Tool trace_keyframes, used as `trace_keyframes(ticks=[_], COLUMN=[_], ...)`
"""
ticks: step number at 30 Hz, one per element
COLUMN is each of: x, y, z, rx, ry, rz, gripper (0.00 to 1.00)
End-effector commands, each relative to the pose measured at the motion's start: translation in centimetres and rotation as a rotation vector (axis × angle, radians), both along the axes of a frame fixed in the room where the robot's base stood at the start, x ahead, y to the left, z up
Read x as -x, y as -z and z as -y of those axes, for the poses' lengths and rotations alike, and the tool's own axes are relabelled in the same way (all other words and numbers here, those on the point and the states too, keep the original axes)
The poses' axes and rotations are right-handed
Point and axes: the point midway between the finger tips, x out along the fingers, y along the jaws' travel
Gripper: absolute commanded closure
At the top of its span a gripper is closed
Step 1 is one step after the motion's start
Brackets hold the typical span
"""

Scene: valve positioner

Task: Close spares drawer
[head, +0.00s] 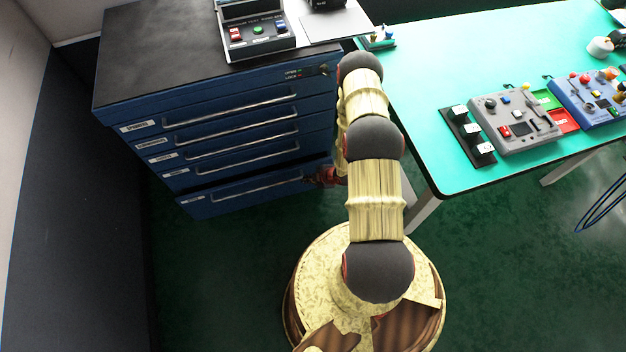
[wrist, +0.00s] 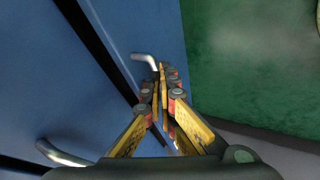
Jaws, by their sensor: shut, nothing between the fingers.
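A blue drawer cabinet (head: 225,120) stands at the left in the head view, with several drawers. The bottom drawer (head: 225,203) stands out from the cabinet front; its label is too small to read. Its long metal handle (head: 255,188) runs along its front. My gripper (head: 318,179) is low at the right end of this drawer. In the wrist view my shut, empty gripper (wrist: 162,68) points along a blue drawer front, beside the end of a metal handle (wrist: 145,60). I cannot tell whether the fingers touch it.
A dark gap (wrist: 97,50) separates two blue faces in the wrist view. A turquoise table (head: 430,110) with control boxes stands right of the cabinet, its leg (head: 424,210) close to my arm. A grey wall panel (head: 75,200) is at the left. Green floor (head: 230,270) is free before the cabinet.

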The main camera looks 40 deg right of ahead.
Motion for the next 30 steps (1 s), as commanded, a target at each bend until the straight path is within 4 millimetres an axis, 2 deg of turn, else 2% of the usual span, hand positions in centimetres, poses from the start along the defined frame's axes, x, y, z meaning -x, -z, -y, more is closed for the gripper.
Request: trace_keyframes(ticks=[1, 3, 6, 12, 26, 30], x=[-0.6, -1.3, -2.9, -4.6, -5.1, -6.4], y=[1.2, 2.2, 1.9, 1.8, 1.6, 1.6], z=[-0.3, -0.5, 0.2, 0.8, 1.0, 1.5], rx=[0.000, 0.000, 0.003, 0.000, 0.001, 0.001], ry=[-0.002, -0.004, -0.001, -0.002, -0.001, -0.003], rz=[0.000, -0.001, 0.003, 0.001, 0.001, 0.003], gripper=[1.00, 1.00, 1.00, 1.00, 1.00, 1.00])
